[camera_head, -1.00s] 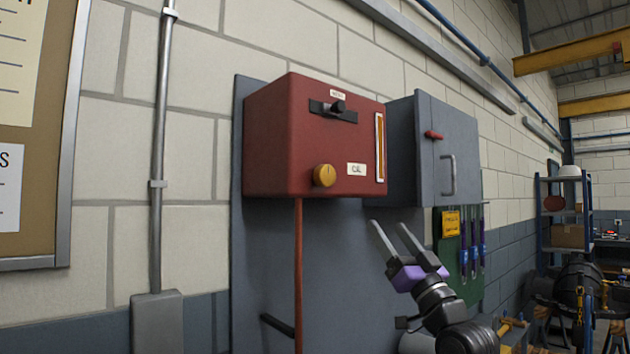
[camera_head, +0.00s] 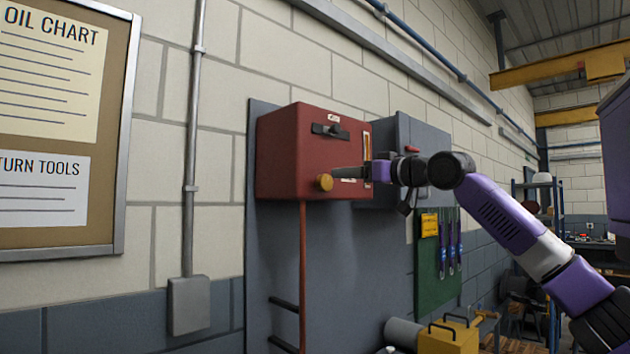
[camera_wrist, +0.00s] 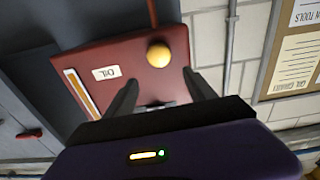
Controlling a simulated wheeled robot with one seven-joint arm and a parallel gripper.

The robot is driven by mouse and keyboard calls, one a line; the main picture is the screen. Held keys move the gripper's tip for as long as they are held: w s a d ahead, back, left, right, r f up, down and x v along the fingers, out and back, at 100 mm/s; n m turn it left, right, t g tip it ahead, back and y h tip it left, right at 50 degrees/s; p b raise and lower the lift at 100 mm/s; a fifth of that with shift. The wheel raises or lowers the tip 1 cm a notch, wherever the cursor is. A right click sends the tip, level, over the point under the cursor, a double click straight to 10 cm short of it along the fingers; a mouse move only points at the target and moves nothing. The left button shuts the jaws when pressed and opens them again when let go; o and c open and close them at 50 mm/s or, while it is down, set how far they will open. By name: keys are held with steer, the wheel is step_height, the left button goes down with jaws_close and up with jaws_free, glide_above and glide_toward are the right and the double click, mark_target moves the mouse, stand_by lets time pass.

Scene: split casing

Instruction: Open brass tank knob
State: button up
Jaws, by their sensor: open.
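The brass tank knob (camera_head: 325,182) is a round yellow knob low on the front of the red oil tank (camera_head: 285,155). In the wrist view the knob (camera_wrist: 158,55) lies beyond and between the two fingertips, with both fingers apart from it. My gripper (camera_head: 347,172) is in front of the tank, just right of the knob in the head view. In the wrist view my gripper (camera_wrist: 160,78) is open and empty, its dark fingers on either side of the knob's line. The arm covers part of the tank's right edge and label.
A black lever (camera_head: 330,130) sits higher on the tank's front. A grey cabinet (camera_head: 425,136) is mounted to the right, and a red pipe (camera_head: 303,260) runs down below. A yellow toolbox (camera_head: 450,338) stands lower right.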

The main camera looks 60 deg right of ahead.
mark_target(328, 181)
steer(key=p+x, duration=0.1)
steer(key=x, duration=0.2)
steer(key=f+p+x, duration=0.1)
steer(key=x, duration=0.2)
steer(key=shift+w+f, duration=0.2)
steer(key=shift+w+d+g+p, duration=0.25)
steer(key=shift+w+g+p, duration=0.05)
steer(key=shift+w, duration=0.45)
steer(key=shift+c, duration=0.4)
steer(key=shift+f, duration=0.1)
steer(key=c, duration=1.3)
steer(key=shift+o, duration=0.2)
